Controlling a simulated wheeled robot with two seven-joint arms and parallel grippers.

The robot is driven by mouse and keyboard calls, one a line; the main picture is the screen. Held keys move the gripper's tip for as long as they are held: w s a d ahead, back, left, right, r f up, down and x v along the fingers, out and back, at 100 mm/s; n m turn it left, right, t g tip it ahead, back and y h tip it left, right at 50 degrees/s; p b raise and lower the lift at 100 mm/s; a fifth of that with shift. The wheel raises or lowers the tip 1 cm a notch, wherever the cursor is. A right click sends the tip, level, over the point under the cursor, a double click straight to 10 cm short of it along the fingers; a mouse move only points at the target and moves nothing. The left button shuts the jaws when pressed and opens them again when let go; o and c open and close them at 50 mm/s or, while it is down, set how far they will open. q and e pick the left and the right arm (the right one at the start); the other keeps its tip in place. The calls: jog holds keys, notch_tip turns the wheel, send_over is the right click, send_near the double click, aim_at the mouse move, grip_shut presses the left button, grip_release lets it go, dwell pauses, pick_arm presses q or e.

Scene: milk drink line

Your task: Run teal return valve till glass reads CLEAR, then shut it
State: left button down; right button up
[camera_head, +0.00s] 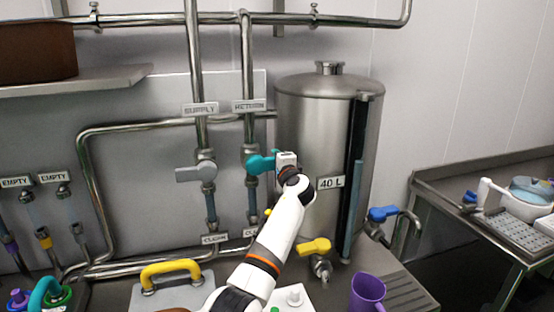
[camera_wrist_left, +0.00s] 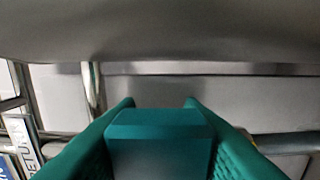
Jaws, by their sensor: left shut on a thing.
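The teal return valve handle (camera_head: 260,163) sits on the pipe under the RETURN sign (camera_head: 249,106) and lies about level, across the pipe. My left gripper (camera_head: 279,161) is shut on its right end. In the left wrist view the teal handle (camera_wrist_left: 160,140) fills the space between the fingers. The return sight glass (camera_head: 252,199) below the valve looks blue-grey. The plate under it (camera_head: 251,233) is partly covered by my arm, and its lettering is too small to read surely. My right gripper is not in view.
The grey supply valve handle (camera_head: 195,174) is close on the left, also level. The steel 40 L tank (camera_head: 310,120) stands just right of my gripper. Yellow (camera_head: 314,246) and blue (camera_head: 383,213) handles and a purple jug (camera_head: 367,293) are lower right.

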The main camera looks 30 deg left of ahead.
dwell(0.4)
pick_arm(q)
jog(key=c, duration=1.3)
grip_release()
jog(key=o, duration=0.3)
jog(key=shift+a, duration=0.1)
jog(key=shift+o, duration=0.2)
jog(key=b+v, duration=0.3)
jog(key=v, duration=0.9)
jog(key=shift+w+f, duration=0.1)
